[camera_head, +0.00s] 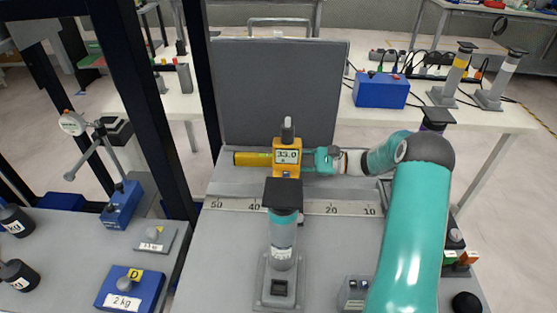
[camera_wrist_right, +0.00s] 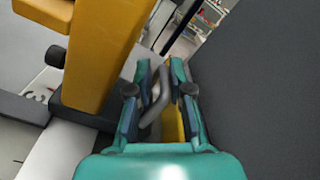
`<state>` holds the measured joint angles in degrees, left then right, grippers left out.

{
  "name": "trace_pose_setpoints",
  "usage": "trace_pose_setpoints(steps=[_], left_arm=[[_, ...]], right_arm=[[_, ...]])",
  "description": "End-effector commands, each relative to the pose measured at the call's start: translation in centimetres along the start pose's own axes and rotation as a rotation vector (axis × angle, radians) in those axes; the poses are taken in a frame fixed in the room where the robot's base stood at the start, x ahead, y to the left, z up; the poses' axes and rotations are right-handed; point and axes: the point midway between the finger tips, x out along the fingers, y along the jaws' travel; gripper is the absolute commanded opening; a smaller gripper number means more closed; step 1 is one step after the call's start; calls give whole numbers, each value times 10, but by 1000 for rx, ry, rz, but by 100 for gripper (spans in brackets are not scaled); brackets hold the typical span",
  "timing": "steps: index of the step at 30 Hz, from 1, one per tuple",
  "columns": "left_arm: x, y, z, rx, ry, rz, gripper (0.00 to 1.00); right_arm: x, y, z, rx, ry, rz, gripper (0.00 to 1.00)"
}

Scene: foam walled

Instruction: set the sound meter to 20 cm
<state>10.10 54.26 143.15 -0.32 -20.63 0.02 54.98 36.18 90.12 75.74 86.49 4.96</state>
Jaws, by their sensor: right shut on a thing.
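The yellow sound meter (camera_head: 287,157), with a grey tip on top and a display reading 33.0, stands upright behind the scale (camera_head: 330,209). The visible scale numbers are 50, 40, 20 and 10; the meter is between 40 and 20. My right gripper (camera_head: 318,160) reaches it from the right. In the right wrist view, the yellow meter body (camera_wrist_right: 105,50) is at the left. My right gripper's fingers (camera_wrist_right: 160,95) are shut around a grey bent handle (camera_wrist_right: 157,92) beside it. My left gripper is out of view.
A grey panel (camera_head: 275,90) stands behind the meter. A post with a dark square top (camera_head: 282,235) stands in front and hides part of the scale. A blue 2 kg block (camera_head: 130,288) lies at the left.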

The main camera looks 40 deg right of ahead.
Motion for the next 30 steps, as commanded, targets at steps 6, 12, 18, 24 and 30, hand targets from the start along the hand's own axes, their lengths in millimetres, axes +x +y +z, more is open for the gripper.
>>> trace_pose_setpoints(steps=[6,12,18,24,30], left_arm=[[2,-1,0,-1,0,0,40],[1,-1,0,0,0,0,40],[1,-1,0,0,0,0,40],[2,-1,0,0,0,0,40],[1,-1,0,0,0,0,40]], right_arm=[[-22,-9,2,-17,6,-18,0],[-21,-9,3,-18,6,-16,0],[-20,-8,2,-16,5,-14,35],[-19,-6,1,-10,3,-10,35],[-18,-8,6,-10,2,-8,35]])
